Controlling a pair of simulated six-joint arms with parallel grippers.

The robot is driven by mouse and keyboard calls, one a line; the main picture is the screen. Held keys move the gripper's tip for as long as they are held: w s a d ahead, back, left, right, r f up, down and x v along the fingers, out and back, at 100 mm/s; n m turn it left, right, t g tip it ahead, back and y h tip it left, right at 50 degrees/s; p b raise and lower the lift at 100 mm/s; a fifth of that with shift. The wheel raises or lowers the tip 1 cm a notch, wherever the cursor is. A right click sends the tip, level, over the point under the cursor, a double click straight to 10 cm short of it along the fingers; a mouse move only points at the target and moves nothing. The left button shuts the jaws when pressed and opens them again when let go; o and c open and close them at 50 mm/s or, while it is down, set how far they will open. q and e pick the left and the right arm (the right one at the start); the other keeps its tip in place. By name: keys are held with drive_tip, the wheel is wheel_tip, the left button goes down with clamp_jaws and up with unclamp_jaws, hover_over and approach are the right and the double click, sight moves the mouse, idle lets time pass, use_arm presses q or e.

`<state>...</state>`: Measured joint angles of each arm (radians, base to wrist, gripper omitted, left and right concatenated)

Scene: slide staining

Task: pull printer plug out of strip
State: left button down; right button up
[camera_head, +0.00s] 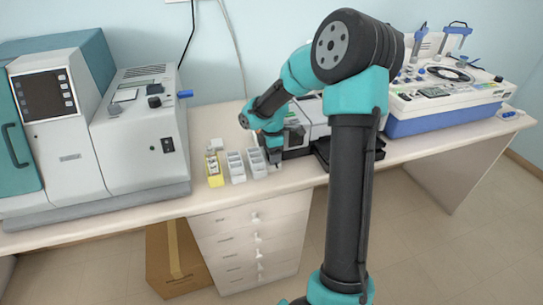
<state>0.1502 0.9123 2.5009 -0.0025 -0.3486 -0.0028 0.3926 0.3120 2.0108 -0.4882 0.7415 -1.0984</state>
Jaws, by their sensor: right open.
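My right arm rises from the bottom and bends over the bench. Its gripper (273,160) is small and low over the bench, just right of the small white trays, and open. The fingertips are partly hidden, and I see nothing held between them. A grey and white boxy device, perhaps the printer (314,115), stands behind and right of the gripper, partly hidden by my arm. I cannot make out the plug or the strip. My left gripper is not in view.
White slide trays (235,166) and a yellow holder (214,172) stand left of the gripper. A large grey machine (140,145) fills the left of the bench (110,222). A blue and white instrument (440,115) stands right. Cables hang down the wall.

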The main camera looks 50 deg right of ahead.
drive_tip(key=c, duration=1.2)
drive_tip(key=shift+r, duration=0.1)
drive_tip(key=shift+r, duration=0.1)
drive_tip(key=shift+r, duration=2.8)
